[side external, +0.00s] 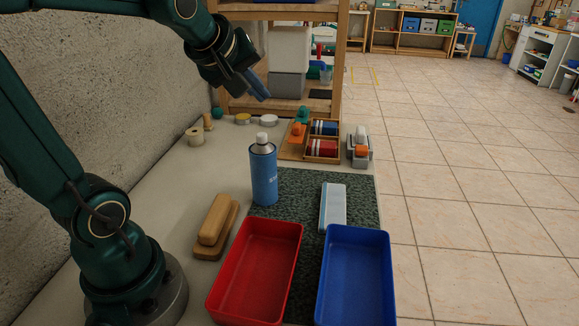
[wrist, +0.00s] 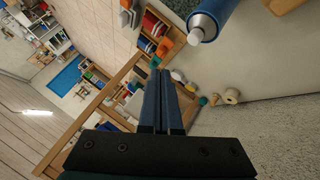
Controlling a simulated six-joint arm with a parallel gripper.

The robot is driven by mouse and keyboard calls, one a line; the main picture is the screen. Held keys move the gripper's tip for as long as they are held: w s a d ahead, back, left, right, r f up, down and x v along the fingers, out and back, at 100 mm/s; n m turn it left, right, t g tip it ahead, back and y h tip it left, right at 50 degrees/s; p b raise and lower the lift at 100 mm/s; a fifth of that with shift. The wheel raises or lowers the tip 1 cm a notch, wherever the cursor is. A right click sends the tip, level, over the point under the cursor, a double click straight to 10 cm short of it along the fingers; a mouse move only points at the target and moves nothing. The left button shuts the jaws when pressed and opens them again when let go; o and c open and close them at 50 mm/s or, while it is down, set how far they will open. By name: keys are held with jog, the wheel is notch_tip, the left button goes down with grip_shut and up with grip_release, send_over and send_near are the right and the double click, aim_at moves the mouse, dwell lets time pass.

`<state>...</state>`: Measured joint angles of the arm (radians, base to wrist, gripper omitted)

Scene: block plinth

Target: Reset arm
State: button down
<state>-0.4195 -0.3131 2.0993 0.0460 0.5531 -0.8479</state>
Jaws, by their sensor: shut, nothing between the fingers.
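My gripper (side external: 257,88) is raised at the upper left of the side external view, above the far end of the table. Its two blue fingers are together with nothing between them. The closed fingers also show in the wrist view (wrist: 159,80), pointing toward the wooden shelf (wrist: 95,108). The gripper touches nothing that I can see. My arm is folded up from its base at the lower left.
A blue spray can (side external: 264,175), a wooden block on a board (side external: 214,222), a red tray (side external: 222,290) and a blue tray (side external: 390,285) stand on the table. A white box (side external: 333,207) lies on the dark mat (side external: 290,188).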

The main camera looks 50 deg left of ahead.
jog(key=s+d+f+m+h, duration=0.1)
jog(key=s+d+m, duration=0.15)
jog(key=d, duration=0.25)
jog(key=s+d+m+h, duration=0.2)
jog(key=d+m, duration=0.1)
jog(key=d, duration=0.1)
jog(key=s+d+f+m+g+h, duration=0.1)
jog(key=s+d+f+m+g, duration=0.1)
jog(key=s+d+f+m, duration=0.2)
jog(key=s+f+m, duration=0.2)
jog(key=s+m, duration=0.2)
jog(key=shift+s+m+g, duration=0.3)
jog(key=shift+m, duration=0.05)
